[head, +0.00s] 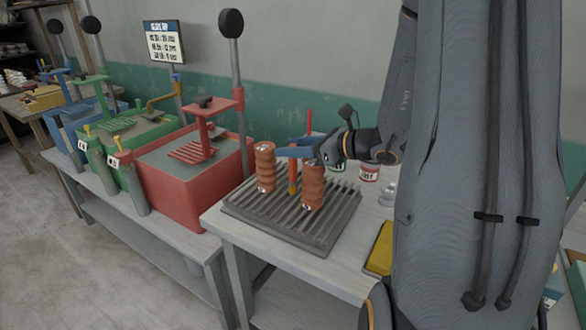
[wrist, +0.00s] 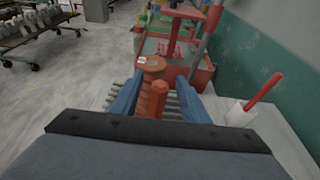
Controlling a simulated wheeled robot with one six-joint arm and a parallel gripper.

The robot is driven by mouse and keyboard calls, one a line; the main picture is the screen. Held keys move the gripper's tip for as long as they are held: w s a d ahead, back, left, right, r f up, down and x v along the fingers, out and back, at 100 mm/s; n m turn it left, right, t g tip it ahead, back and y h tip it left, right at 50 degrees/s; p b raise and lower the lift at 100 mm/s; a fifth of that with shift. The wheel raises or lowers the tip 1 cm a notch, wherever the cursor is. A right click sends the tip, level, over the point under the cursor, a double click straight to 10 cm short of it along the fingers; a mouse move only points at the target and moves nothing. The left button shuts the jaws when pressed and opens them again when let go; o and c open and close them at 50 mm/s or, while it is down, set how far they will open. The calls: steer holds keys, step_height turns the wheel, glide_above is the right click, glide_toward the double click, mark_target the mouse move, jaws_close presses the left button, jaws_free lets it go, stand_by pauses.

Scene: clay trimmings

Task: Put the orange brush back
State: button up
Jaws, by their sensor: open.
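The orange brush (head: 292,178) stands about upright on the grey ribbed rack (head: 335,228), between two ribbed brown-orange cylinders. Its lower end is yellowish in the head view. My gripper (head: 292,151) is open, with blue fingers around the brush's upper part. In the wrist view the brush's orange top (wrist: 158,98) shows between the two spread fingers (wrist: 157,102). I cannot tell whether either finger touches it. One cylinder (head: 265,167) is left of the brush, the other (head: 313,187) close on its right.
A white holder (wrist: 240,117) with a red stick (wrist: 263,90) stands right of my gripper in the wrist view. Jars, one labelled red and white (head: 369,173), stand behind the rack. A yellow block (head: 380,250) lies at the right. A red press box (head: 180,185) is left.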

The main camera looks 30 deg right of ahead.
jaws_close()
steer(key=shift+r, duration=0.1)
